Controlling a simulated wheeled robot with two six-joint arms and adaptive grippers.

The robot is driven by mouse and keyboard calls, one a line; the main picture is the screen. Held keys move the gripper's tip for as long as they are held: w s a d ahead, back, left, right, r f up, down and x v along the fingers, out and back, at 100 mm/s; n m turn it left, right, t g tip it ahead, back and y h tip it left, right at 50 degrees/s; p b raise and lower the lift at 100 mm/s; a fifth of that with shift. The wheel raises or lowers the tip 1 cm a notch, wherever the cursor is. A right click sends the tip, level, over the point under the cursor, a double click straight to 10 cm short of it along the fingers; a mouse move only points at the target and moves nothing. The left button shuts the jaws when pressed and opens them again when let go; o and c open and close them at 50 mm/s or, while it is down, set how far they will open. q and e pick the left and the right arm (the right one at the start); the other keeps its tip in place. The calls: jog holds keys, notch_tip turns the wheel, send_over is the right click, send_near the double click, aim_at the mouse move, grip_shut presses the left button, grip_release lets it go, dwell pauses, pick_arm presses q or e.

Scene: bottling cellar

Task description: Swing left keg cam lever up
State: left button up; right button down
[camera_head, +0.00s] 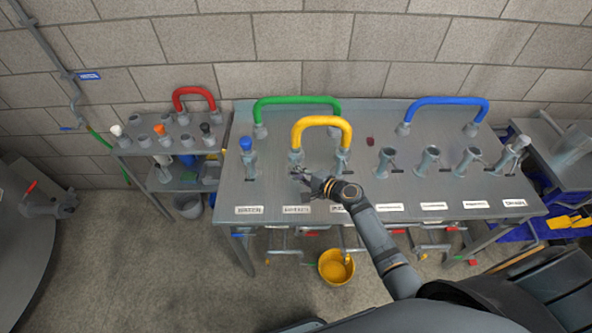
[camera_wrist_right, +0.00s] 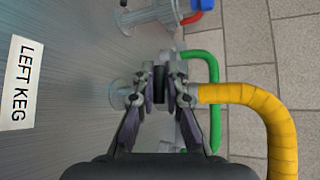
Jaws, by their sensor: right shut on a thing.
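The LEFT KEG label shows on the grey bench top in the right wrist view (camera_wrist_right: 20,82) and more faintly in the head view (camera_head: 296,210). The left keg port (camera_wrist_right: 120,92) is a grey fitting partly covered by my fingers. The yellow hose (camera_head: 322,122) arches from this port to the neighbouring one; its near end shows in the right wrist view (camera_wrist_right: 225,93). My right gripper (camera_head: 302,178) is at the port, its fingers shut on a small dark part, the left keg cam lever (camera_wrist_right: 160,84), mostly hidden between them. The lever's angle is unclear. My left gripper is out of view.
A green hose (camera_head: 297,101) arches behind the yellow one, and a blue hose (camera_head: 445,103) stands at the right. A blue-topped fitting (camera_head: 246,145) is left of the port. Several bare ports stand to the right. A yellow bucket (camera_head: 336,266) sits below the bench.

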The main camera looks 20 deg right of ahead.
jog(key=c, duration=1.4)
grip_release()
jog(key=v, duration=1.2)
